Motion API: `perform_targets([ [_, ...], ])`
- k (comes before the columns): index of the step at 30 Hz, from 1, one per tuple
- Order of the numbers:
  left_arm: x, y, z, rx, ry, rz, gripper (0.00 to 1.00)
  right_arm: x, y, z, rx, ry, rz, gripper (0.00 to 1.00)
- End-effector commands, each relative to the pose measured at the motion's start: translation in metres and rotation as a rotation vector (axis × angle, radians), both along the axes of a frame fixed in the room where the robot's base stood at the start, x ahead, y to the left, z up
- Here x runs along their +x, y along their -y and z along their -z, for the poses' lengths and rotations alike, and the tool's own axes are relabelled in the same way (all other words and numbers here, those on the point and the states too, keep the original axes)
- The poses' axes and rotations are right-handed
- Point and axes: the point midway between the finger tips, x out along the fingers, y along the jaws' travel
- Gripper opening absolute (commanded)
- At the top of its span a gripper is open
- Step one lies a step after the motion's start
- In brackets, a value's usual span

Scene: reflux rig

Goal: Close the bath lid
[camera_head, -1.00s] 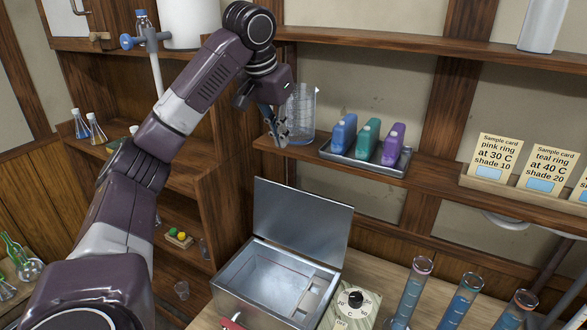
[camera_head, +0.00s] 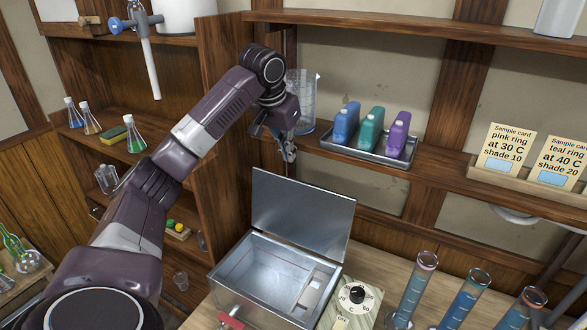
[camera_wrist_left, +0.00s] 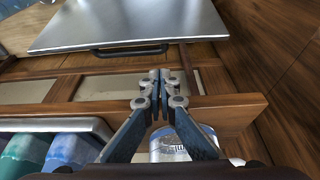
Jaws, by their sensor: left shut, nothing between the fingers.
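The metal bath (camera_head: 270,280) stands on the bench in the head view. Its lid (camera_head: 302,215) is open and stands nearly upright at the back edge. My left gripper (camera_head: 290,157) is shut and empty, just behind and above the lid's top edge, apart from it. In the left wrist view the shut fingertips (camera_wrist_left: 160,76) point toward the lid (camera_wrist_left: 130,25), whose dark handle (camera_wrist_left: 128,49) shows along its near edge. My right gripper is not in view.
A glass beaker (camera_head: 301,100) stands on the shelf right beside my left gripper. A tray (camera_head: 366,157) of coloured bottles is to its right. Blue-filled cylinders (camera_head: 411,290) and a temperature dial (camera_head: 356,297) are right of the bath.

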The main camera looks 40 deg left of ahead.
Motion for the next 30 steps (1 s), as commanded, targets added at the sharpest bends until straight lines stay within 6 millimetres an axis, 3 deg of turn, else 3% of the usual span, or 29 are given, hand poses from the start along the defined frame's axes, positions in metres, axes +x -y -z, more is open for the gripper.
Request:
perform_targets([
  [4, 0.010, -0.002, 0.028, 0.000, -0.005, 0.000, 0.00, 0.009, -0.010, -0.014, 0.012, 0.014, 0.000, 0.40],
  [12, 0.024, -0.005, 0.063, -0.001, -0.002, 0.000, 0.00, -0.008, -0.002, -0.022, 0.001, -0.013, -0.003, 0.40],
  [30, 0.026, -0.008, 0.073, 0.001, 0.007, -0.002, 0.00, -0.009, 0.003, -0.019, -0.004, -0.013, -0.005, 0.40],
])
